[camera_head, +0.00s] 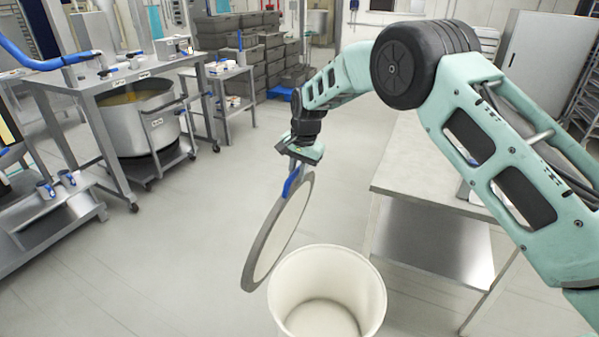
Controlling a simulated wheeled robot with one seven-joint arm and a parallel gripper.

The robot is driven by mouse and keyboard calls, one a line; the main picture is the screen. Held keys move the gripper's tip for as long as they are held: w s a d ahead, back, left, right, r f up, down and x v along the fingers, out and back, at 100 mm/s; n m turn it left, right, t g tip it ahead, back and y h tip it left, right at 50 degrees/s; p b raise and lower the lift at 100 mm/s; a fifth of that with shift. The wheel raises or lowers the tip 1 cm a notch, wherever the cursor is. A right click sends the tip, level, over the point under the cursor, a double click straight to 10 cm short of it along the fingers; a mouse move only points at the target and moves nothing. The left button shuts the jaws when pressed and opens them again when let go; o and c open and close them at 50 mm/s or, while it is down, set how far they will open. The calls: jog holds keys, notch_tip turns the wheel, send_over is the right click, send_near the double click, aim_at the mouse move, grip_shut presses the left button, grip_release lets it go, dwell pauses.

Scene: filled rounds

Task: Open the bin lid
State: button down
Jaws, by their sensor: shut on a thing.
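The bin (283,289) is a round white tub at the bottom centre, with its mouth uncovered and its inside empty as far as I see. The bin lid (279,231) is a round pale disc with a grey rim and a blue handle (293,180) at its top. It is tilted steeply, nearly on edge, just left of and above the bin. My gripper (296,166) is at the lid's upper edge, shut on the blue handle. The fingertips are small and partly hidden by the gripper body.
A steel table (410,165) stands to the right of the bin. On the left are steel benches (100,85) and a large pot (145,120) on a wheeled base. Dark crates (240,50) are stacked at the back. The floor left of the lid is clear.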

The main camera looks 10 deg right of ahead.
jog(key=c, duration=1.4)
grip_release()
jog(key=shift+f, duration=0.1)
jog(key=shift+c, duration=0.2)
notch_tip(320, 180, up, 17)
jog(key=s+d+b, duration=0.1)
jog(key=d+b, duration=0.1)
jog(key=b, duration=0.3)
jog(key=shift+s+d, duration=0.15)
jog(key=shift+s, duration=0.15)
